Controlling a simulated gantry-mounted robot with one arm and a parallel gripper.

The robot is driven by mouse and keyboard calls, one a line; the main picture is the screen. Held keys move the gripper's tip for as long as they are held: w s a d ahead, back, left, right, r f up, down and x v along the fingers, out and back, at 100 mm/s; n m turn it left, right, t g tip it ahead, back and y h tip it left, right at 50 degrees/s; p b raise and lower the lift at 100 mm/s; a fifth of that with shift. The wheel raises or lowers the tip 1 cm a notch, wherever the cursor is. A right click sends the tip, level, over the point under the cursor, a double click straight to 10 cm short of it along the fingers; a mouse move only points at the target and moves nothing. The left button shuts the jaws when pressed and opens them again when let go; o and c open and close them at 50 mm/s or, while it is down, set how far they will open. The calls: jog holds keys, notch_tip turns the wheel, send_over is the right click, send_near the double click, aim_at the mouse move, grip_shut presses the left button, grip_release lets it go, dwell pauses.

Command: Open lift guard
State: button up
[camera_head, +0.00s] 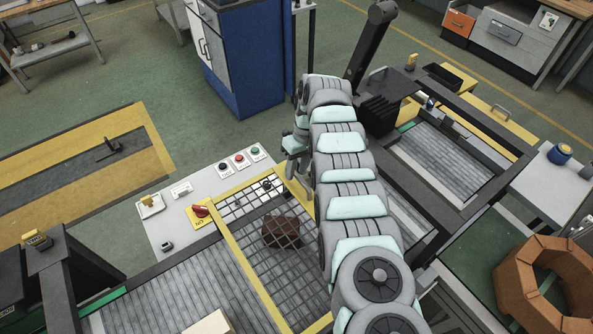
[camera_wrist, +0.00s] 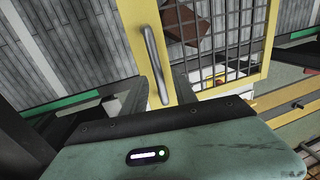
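The lift guard is a yellow frame with dark wire mesh. It shows in the head view (camera_head: 240,265) left of my arm, over the grey rollers, and in the wrist view (camera_wrist: 137,35). A grey bar handle (camera_wrist: 154,62) is fixed to its yellow edge in the wrist view. My gripper (camera_wrist: 160,88) has its dark fingers apart, one on each side of the handle's lower part; I cannot tell whether they touch it. In the head view my arm hides the handle and most of my gripper. A brown brick (camera_head: 281,232) shows through the mesh.
A grey control panel (camera_head: 170,222) with a red rotary switch (camera_head: 201,211) and push buttons stands left of the guard. A blue cabinet (camera_head: 248,70) stands behind. Roller conveyors (camera_head: 170,300) run on both sides. Brown bricks (camera_head: 530,285) form a ring at the right.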

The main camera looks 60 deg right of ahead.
jog(key=shift+r, duration=0.1)
grip_shut()
dwell(1.3)
